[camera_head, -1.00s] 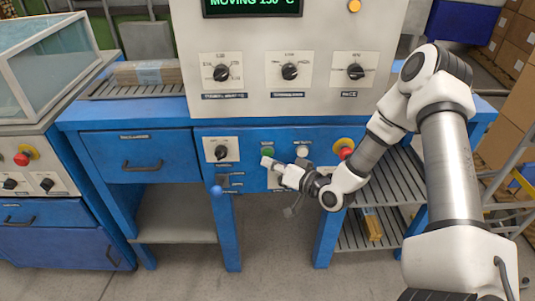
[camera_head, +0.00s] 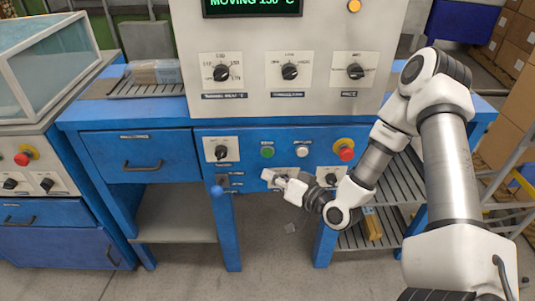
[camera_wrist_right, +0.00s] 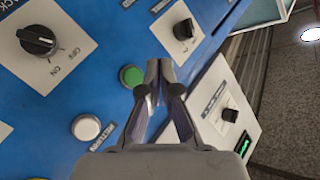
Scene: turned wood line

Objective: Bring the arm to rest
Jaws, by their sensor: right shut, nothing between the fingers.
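My right arm (camera_head: 448,165) comes in from the right in the head view. Its right gripper (camera_head: 268,177) is in front of the blue lower panel, below the green button (camera_head: 267,152) and the white button (camera_head: 302,151). In the right wrist view the right gripper (camera_wrist_right: 155,75) is shut with nothing between its fingers. The green button (camera_wrist_right: 131,77) shows just left of the fingertips, and the white button (camera_wrist_right: 86,127) is lower left. I cannot tell whether the fingertips touch the panel. My left gripper is not in view.
A red stop button (camera_head: 344,149) on a yellow base sits above the right forearm. A lever with a blue ball (camera_head: 217,191) is left of the gripper. Slatted shelves (camera_head: 365,228) stand below right. A display reads "MOVING 130 °C". Floor shows between the legs.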

